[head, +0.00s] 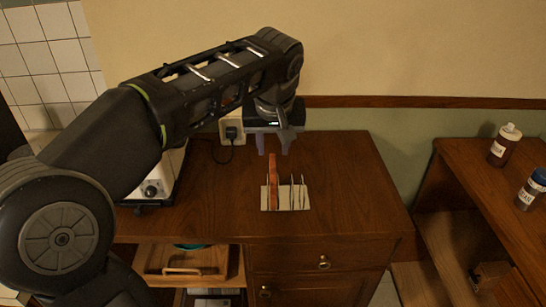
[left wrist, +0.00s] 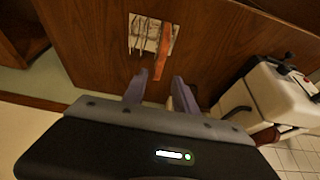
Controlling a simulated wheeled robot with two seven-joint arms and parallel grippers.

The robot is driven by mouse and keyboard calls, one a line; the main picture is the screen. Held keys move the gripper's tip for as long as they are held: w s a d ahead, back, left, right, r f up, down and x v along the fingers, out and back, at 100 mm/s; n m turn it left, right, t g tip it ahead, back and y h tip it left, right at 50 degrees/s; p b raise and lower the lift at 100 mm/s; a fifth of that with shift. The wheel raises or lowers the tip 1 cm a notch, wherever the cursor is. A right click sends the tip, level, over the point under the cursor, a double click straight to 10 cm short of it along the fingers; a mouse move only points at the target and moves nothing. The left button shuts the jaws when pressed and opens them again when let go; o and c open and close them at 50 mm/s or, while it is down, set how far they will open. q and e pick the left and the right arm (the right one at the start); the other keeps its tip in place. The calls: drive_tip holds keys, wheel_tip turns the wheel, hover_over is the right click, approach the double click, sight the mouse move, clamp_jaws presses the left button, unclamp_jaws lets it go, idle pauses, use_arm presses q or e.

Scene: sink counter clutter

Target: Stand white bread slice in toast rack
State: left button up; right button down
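The bread slice (head: 273,182) shows edge-on as an orange-brown strip. It stands upright in the left part of the toast rack (head: 304,204), which has a pale base and thin wire dividers on the wooden counter. In the left wrist view the slice (left wrist: 164,48) stands in the rack (left wrist: 134,40) at its right side. My left gripper (head: 273,146) is open and empty, just beyond the slice's upper end. In the left wrist view its fingertips (left wrist: 158,88) lie on either side of the slice's near end, without visible contact. My right gripper is out of view.
A white toaster (head: 152,189) stands left of the rack, partly behind my left arm. A wall socket with a plug (head: 232,132) is behind. Bottles (head: 505,146) stand on a separate counter at right. The counter right of the rack is clear.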

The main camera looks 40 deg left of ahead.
use_arm(q)
drive_tip(key=v, duration=0.4)
drive_tip(key=shift+r, duration=0.15)
idle(0.7)
